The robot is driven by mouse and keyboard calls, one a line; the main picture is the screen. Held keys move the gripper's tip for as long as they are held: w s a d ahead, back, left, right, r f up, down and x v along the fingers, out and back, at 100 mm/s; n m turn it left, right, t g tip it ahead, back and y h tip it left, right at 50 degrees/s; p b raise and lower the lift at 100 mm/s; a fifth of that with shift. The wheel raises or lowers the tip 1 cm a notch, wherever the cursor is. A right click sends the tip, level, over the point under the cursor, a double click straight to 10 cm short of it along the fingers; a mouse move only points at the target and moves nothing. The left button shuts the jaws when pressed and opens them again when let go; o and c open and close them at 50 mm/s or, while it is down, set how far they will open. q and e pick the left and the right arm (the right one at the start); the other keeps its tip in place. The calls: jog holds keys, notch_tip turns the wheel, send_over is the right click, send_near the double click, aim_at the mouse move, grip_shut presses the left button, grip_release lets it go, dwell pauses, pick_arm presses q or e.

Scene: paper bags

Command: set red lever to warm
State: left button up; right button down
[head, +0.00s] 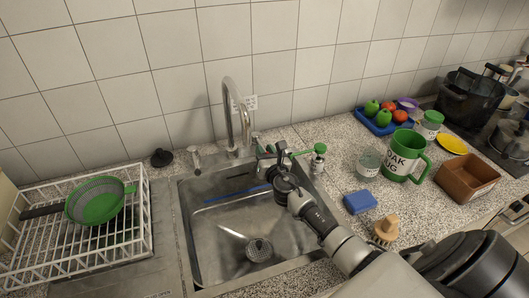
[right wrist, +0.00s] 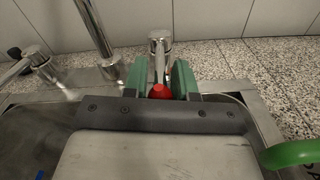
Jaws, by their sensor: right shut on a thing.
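The red lever (right wrist: 160,91) shows as a small red tip between the green finger pads of my right gripper (right wrist: 160,82) in the right wrist view. My right gripper is shut on it; the pads cover its sides. A chrome tap fitting (right wrist: 160,45) stands right behind it. In the head view my right gripper (head: 270,154) reaches over the back right rim of the sink, and it hides the red lever there. The lever's exact angle and any warm mark cannot be made out. My left gripper is not in view.
The tall chrome faucet (head: 240,110) stands left of my right gripper, behind the steel sink (head: 215,240). A small green-capped bottle (head: 319,158) stands close on the right. A blue sponge (head: 360,202) and green mug (head: 404,157) are farther right. A white dish rack (head: 140,225) stands left.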

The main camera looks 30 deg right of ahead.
jog(key=shift+s+d+n+y+b, duration=0.1)
jog(key=shift+d+n+y+b, duration=0.45)
jog(key=shift+y, duration=0.55)
jog(key=c, duration=0.9)
grip_release()
jog(key=s+a, duration=0.1)
jog(key=s, duration=0.9)
jog(key=shift+s+a, duration=0.15)
jog(key=shift+s, duration=0.25)
